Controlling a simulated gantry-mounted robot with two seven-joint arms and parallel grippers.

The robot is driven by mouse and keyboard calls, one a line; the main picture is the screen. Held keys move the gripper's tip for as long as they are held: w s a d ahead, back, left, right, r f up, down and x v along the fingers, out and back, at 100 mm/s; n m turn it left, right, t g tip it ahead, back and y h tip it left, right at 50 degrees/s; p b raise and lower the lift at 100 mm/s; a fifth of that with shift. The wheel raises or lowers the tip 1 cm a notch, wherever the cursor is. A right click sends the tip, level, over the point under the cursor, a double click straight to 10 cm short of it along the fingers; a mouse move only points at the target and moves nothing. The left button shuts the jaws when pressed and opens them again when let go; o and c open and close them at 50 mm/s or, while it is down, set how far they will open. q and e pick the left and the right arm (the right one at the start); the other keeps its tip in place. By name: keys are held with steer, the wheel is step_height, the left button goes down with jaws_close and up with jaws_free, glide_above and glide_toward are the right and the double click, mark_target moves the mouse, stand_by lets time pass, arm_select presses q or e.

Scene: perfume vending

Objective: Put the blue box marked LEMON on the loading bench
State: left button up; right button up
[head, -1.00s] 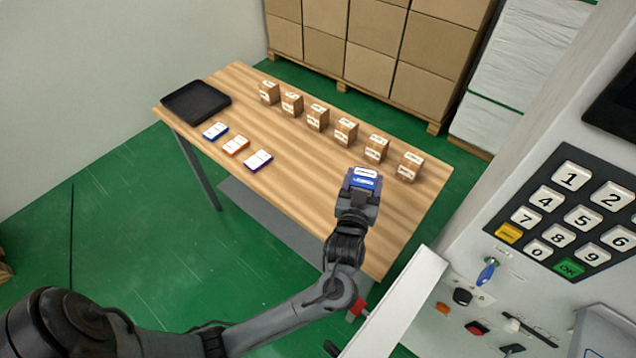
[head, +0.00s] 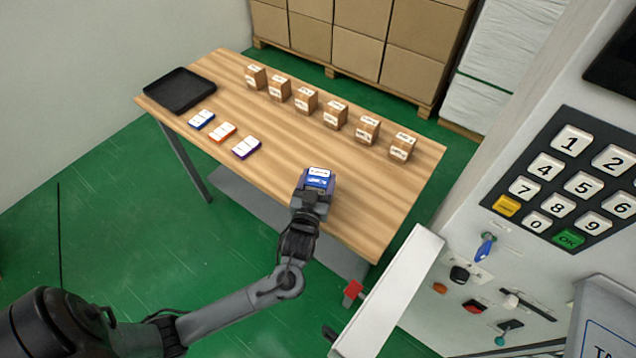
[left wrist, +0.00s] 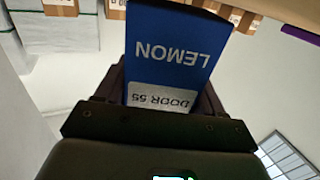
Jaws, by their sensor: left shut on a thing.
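The blue box marked LEMON (left wrist: 170,60) is held in my left gripper (left wrist: 160,105), which is shut on it. Its label also reads DOOR 55, upside down in the left wrist view. In the head view the blue box (head: 318,178) with its white label shows at the tip of my left gripper (head: 314,190), over the front edge of the wooden bench (head: 270,140). I cannot tell whether the box touches the bench top. My right gripper is not in view.
Several brown cartons (head: 335,115) stand in a row along the bench's back. A black tray (head: 180,90) and blue, orange and purple flat packs (head: 246,147) lie at the left. A machine with a keypad (head: 575,180) stands at the right. The bench middle is clear.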

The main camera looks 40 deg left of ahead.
arm_select(q)
steer(key=shift+f, duration=0.35)
steer(key=o, duration=1.1)
